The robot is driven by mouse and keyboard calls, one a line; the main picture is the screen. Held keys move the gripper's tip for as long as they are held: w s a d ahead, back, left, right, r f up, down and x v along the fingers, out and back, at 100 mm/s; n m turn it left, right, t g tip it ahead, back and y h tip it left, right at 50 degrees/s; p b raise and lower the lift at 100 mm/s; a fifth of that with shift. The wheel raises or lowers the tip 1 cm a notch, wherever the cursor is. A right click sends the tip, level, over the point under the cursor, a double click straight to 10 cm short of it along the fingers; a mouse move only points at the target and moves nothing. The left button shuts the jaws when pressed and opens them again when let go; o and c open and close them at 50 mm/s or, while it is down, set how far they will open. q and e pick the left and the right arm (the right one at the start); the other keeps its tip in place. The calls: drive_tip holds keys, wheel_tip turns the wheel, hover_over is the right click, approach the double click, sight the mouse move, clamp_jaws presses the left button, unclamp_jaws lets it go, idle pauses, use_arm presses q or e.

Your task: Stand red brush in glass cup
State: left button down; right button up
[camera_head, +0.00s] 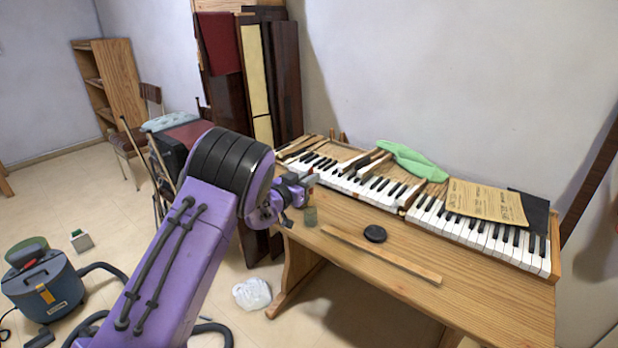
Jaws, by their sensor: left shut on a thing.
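My left gripper (307,184) is at the left end of the piano table, in front of the keys. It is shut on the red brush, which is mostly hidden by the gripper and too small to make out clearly. A small greenish glass cup (310,216) stands on the wooden table near its left front edge, just below the gripper in the picture. I cannot tell whether the brush touches the cup. My right gripper is not in view.
The wooden table (470,290) carries a long wooden strip (385,256), a black round disc (375,233), piano keys (440,215), a green cloth (412,161) and paper sheets (485,201). A white plastic bag (252,293) and a blue vacuum cleaner (42,287) are on the floor.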

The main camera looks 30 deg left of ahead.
use_arm(q)
drive_tip(key=shift+f+b, duration=1.55)
drive_tip(key=shift+f, duration=1)
drive_tip(key=c, duration=1)
unclamp_jaws()
drive_tip(key=s+b, duration=0.1)
drive_tip(key=s, duration=0.9)
drive_tip(key=shift+s+a, duration=0.25)
drive_tip(key=shift+a, duration=0.15)
